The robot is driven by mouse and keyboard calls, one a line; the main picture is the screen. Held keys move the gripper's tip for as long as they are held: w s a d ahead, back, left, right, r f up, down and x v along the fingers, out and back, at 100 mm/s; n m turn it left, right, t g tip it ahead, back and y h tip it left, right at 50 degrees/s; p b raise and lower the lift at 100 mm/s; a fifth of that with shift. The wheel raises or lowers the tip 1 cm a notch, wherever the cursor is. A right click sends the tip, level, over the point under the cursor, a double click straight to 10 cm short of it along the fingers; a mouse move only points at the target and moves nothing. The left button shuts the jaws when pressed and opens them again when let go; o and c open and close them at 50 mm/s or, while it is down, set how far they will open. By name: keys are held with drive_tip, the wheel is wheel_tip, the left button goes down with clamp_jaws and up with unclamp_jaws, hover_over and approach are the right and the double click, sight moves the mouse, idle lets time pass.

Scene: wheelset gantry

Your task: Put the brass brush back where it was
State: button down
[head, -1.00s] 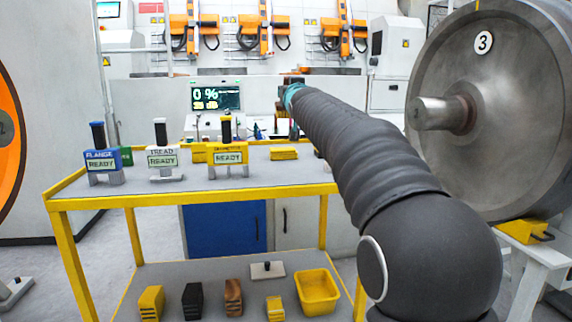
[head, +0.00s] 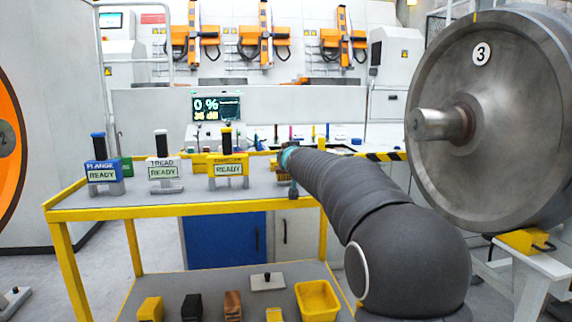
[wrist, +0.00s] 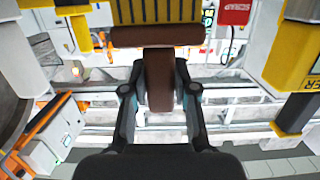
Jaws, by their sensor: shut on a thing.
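The brass brush fills the top middle of the wrist view, with a brown crossbar (wrist: 155,37), yellow bristles above it and a brown handle (wrist: 158,82) below. My gripper (wrist: 158,92) is shut on this handle, one finger on each side. In the head view my gripper (head: 289,160) is at the right part of the yellow cart's top shelf (head: 170,211), low near the shelf. The brush itself is mostly hidden there by my arm, and I cannot tell whether it touches the shelf.
Blue (head: 103,172), white (head: 164,168) and yellow (head: 228,170) labelled gauges stand on the top shelf, left of my gripper. The lower shelf holds a yellow bin (head: 317,301) and several blocks. A large steel wheel (head: 500,120) stands at the right.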

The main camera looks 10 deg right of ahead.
drive_tip(key=shift+f, duration=0.9)
drive_tip(key=c, duration=0.9)
unclamp_jaws()
drive_tip(key=shift+f, duration=0.1)
drive_tip(key=s+r+b, duration=0.1)
drive_tip(key=s+r, duration=0.1)
drive_tip(key=s, duration=1)
drive_tip(key=shift+b, duration=0.35)
